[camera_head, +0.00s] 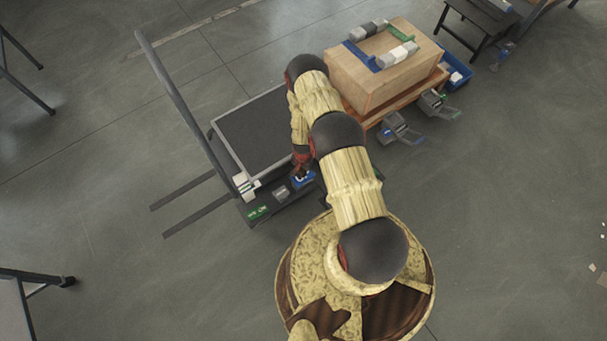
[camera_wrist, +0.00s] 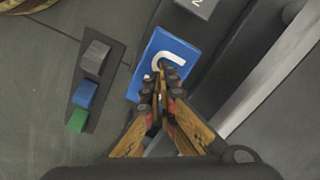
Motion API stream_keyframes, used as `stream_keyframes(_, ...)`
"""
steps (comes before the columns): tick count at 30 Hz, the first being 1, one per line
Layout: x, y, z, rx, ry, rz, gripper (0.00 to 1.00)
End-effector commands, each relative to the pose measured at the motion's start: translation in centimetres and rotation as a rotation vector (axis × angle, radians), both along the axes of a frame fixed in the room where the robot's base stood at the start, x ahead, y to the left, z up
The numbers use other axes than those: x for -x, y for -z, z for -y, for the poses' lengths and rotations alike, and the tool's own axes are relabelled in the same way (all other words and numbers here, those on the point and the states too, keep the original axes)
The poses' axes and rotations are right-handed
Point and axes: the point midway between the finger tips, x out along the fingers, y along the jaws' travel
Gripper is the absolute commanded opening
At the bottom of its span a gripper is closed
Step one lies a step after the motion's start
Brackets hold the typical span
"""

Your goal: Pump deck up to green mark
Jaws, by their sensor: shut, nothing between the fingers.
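A lift cart with a flat dark deck (camera_head: 262,135) stands left of my arm, with a tall grey handle (camera_head: 185,100) at its left. White and green pieces (camera_head: 245,187) sit at the deck's near left corner; which is a height mark I cannot tell. Along its near edge are a green label (camera_head: 258,213), a grey block (camera_head: 281,193) and a blue pedal (camera_head: 304,180). In the wrist view the blue pedal (camera_wrist: 150,82) bears a white curved sign. My gripper (camera_wrist: 166,72) is shut and empty, its tips over or on the pedal; contact is unclear.
A wooden box (camera_head: 375,85) with grey, blue and green pieces on top rests on a platform at right. Grey pedals (camera_head: 399,131) stick out beside it. A blue bin (camera_head: 458,77) is behind. The wrist view shows a strip with grey, blue and green blocks (camera_wrist: 85,93). Left floor is mostly open.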

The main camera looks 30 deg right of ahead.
Motion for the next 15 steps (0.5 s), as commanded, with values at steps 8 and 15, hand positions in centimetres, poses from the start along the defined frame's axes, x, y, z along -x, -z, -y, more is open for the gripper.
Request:
stream_keyframes(8, 0.0, 1.4, 0.0, 0.000, 0.000, 0.000, 0.00)
stream_keyframes(15, 0.1, 2.3, 0.0, 0.000, 0.000, 0.000, 0.00)
